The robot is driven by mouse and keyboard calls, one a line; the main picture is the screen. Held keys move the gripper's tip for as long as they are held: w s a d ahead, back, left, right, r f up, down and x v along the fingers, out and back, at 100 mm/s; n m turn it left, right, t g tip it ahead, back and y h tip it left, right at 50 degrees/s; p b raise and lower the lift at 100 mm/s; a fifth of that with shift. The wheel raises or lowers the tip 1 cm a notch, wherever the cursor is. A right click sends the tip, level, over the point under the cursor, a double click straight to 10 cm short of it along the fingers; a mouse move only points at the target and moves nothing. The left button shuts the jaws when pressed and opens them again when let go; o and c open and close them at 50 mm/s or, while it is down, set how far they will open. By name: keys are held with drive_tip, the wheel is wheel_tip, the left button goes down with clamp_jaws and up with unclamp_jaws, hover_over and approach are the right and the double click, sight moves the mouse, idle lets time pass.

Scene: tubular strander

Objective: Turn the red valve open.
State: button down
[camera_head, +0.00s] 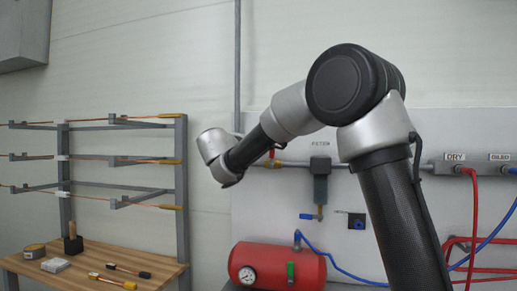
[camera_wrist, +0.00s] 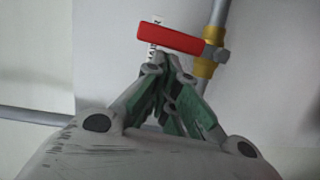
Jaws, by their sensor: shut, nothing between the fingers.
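The red valve handle (camera_wrist: 172,40) is a flat lever reaching left in the wrist view from a pipe with yellow fittings (camera_wrist: 206,66). In the head view a small part of the red valve (camera_head: 271,153) shows on the wall pipe, just below my forearm. My gripper (camera_wrist: 166,62) is shut and empty, its green-padded fingers together. In the wrist view its tips lie just below the red lever; I cannot tell whether they touch it. In the head view the fingers are hidden behind my wrist.
A filter (camera_head: 320,180) hangs on the pipe, with a blue-handled valve (camera_head: 309,216) below it. A red tank (camera_head: 276,267) with a gauge and green handle stands lower. A wooden bench (camera_head: 95,266) with a metal rack (camera_head: 184,190) is at left. Hoses hang at right.

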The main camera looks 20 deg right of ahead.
drive_tip(key=shift+s+d+r+m, duration=0.25)
drive_tip(key=shift+d+m, duration=0.1)
drive_tip(key=shift+m, duration=0.25)
drive_tip(key=s+d+f+m+y, duration=0.2)
drive_tip(key=s+d+m+y, duration=0.1)
drive_tip(key=d+m, duration=0.5)
drive_tip(key=shift+s+f+m+y, duration=0.4)
drive_tip(key=shift+s+m, duration=0.45)
drive_tip(key=shift+m, duration=0.55)
drive_tip(key=shift+r, duration=0.1)
